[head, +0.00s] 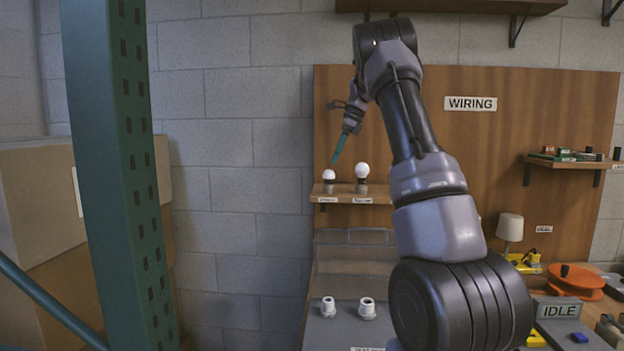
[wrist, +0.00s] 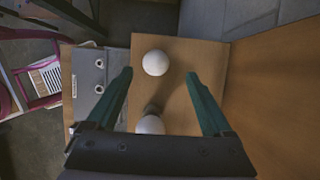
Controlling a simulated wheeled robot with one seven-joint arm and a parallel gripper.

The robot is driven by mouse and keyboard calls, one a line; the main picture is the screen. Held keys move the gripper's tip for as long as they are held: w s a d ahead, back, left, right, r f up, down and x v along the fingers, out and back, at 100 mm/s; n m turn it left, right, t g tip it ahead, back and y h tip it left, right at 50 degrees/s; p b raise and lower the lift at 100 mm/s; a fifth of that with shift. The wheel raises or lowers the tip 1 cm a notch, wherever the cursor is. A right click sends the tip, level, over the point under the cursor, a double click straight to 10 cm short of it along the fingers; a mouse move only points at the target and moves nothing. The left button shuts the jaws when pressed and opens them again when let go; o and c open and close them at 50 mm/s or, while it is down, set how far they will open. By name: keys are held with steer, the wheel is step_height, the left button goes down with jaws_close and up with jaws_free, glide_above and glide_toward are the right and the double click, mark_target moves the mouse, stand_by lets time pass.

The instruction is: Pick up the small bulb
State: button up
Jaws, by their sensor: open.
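The small bulb (head: 329,174), white and round, stands upright at the left of a small wooden shelf (head: 345,201). A larger white bulb (head: 362,171) stands to its right. My gripper (head: 336,160) points down with teal fingers just above the small bulb. In the wrist view, my gripper (wrist: 159,73) is open and empty. The small bulb (wrist: 155,62) appears between the fingertips, seen from above, apart from both. The larger bulb (wrist: 150,125) is lower in that view, partly hidden by the gripper body. The small bulb's base is hidden there.
A wooden board (head: 470,140) marked WIRING stands close behind the shelf. Two white sockets (head: 347,308) are on the grey bench below. A green post (head: 115,170) rises at left. A lamp shade (head: 510,227) stands at right.

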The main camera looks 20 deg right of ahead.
mark_target(329, 181)
steer(key=x, duration=0.5)
steer(key=shift+a+f, duration=0.15)
steer(key=shift+f, duration=0.05)
steer(key=x, duration=0.5)
steer(key=shift+s+f, duration=0.1)
steer(key=shift+s, duration=0.2)
steer(key=c, duration=1.2)
